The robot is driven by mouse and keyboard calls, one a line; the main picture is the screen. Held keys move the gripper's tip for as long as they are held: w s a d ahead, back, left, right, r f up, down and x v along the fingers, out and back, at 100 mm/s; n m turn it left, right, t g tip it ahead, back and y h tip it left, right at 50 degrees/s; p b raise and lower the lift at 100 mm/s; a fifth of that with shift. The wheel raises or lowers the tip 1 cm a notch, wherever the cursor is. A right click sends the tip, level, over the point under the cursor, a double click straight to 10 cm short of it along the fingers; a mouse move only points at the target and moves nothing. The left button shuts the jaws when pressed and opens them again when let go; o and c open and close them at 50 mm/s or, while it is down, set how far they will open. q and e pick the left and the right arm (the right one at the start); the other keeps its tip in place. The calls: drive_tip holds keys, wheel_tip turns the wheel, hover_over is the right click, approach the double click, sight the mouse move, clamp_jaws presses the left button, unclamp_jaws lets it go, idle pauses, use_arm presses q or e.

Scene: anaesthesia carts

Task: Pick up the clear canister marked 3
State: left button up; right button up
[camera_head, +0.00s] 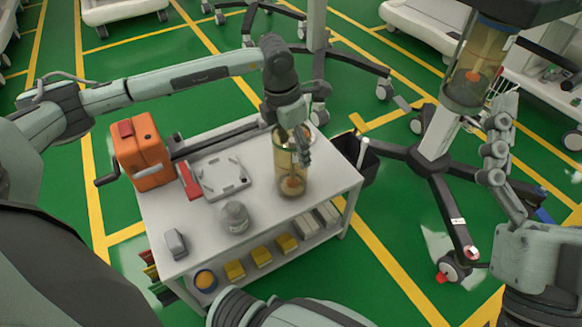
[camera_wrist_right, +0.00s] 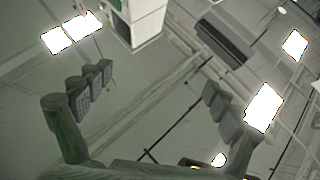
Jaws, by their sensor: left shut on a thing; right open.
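A clear, amber-tinted canister (camera_head: 291,180) with an orange part inside stands upright at the right end of the white cart top (camera_head: 265,195). I cannot read a number on it. My left gripper (camera_head: 296,142) comes down over its upper part and is shut on it, hiding some of its rim. I cannot tell whether its base touches the cart. A second, similar canister (camera_head: 470,78) is on the stand at the upper right; no number is readable there either. My right gripper (camera_head: 497,125) is beside that stand, open; its spread, empty fingers show in the right wrist view (camera_wrist_right: 155,98).
The cart also bears an orange hand-cranked device (camera_head: 142,152), a white square plate (camera_head: 221,176), a grey jar (camera_head: 235,218) and a small grey block (camera_head: 175,243). Yellow boxes (camera_head: 261,257) sit on the lower shelf. A black bin (camera_head: 360,158) hangs at the right end.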

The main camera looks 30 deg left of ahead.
use_arm(q)
drive_tip(key=c, duration=0.7)
drive_tip(key=shift+r, duration=0.25)
